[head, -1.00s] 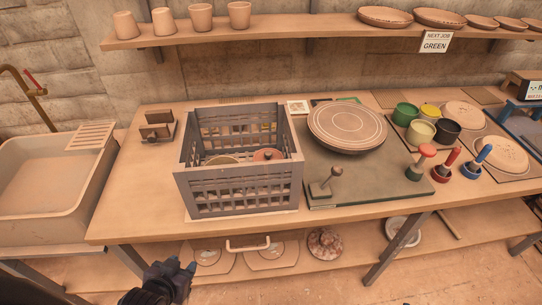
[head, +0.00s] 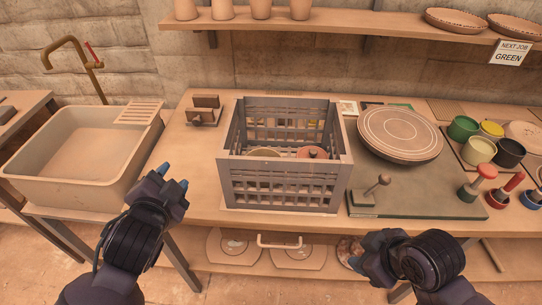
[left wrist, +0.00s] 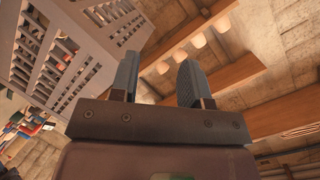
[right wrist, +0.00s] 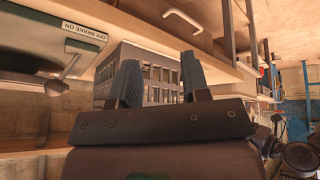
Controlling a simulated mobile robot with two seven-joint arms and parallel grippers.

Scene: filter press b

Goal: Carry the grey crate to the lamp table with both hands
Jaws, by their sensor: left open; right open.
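The grey crate (head: 283,172) stands upright on the workbench in the head view, with slatted walls and an open top. A reddish lidded item (head: 312,152) and a pale round item (head: 264,152) sit inside it. My left gripper (head: 173,177) is open and empty, left of the crate and apart from it. My right gripper (head: 368,255) is open and empty, in front of the bench, low and right of the crate. The crate also shows in the left wrist view (left wrist: 78,50) and beyond the fingers in the right wrist view (right wrist: 158,73). I cannot identify the lamp table.
A sink (head: 75,160) stands left of the bench. A green board with a small handle (head: 378,188) and a round wheel (head: 399,132) lie right of the crate. Several cups and stamps stand farther right. A small wooden stand (head: 205,110) is behind left. A shelf (head: 350,20) runs above.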

